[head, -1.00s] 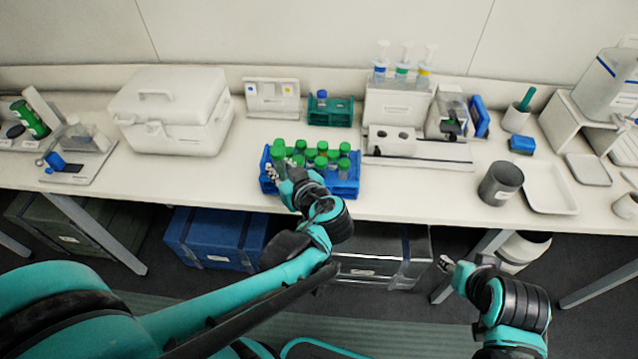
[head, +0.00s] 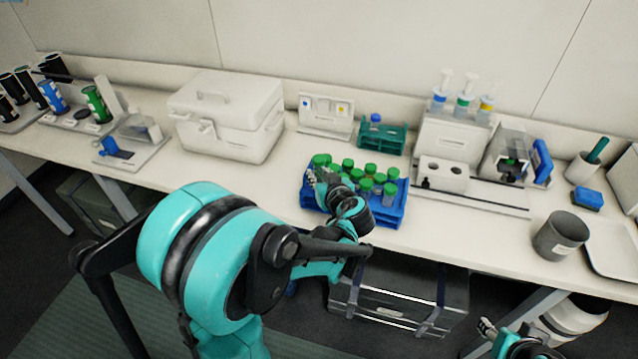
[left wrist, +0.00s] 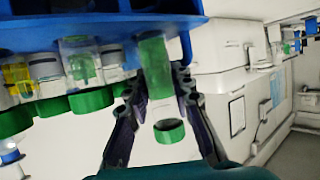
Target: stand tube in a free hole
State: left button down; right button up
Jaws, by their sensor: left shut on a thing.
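A blue rack (head: 352,214) stands near the table's front edge and holds several green-capped tubes (head: 365,185). My left gripper (head: 316,180) is at the rack's left end. In the left wrist view, its fingers (left wrist: 165,110) are shut around a clear tube with green in it (left wrist: 155,75) and a green cap (left wrist: 169,131). The tube's far end meets the blue rack (left wrist: 100,30) in that view; I cannot tell whether it sits in a hole. A teal rack (head: 381,141) behind holds a blue-capped tube (head: 375,119). My right gripper (head: 487,328) is low, below the table edge.
A white lidded box (head: 228,115) stands left of the racks. A white dispenser stand (head: 452,140) is at the right, with a grey cup (head: 561,236) farther right.

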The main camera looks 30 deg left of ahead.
pick_arm(q)
notch_tip(320, 180, down, 2)
jog(key=shift+b, duration=0.35)
jog(key=shift+w+f, duration=0.15)
jog(key=shift+f, duration=0.1)
jog(key=shift+r, duration=0.1)
pick_arm(e)
jog(key=shift+w+f, duration=0.1)
jog(key=shift+f, duration=0.6)
pick_arm(q)
jog(key=c, duration=1.6)
grip_release()
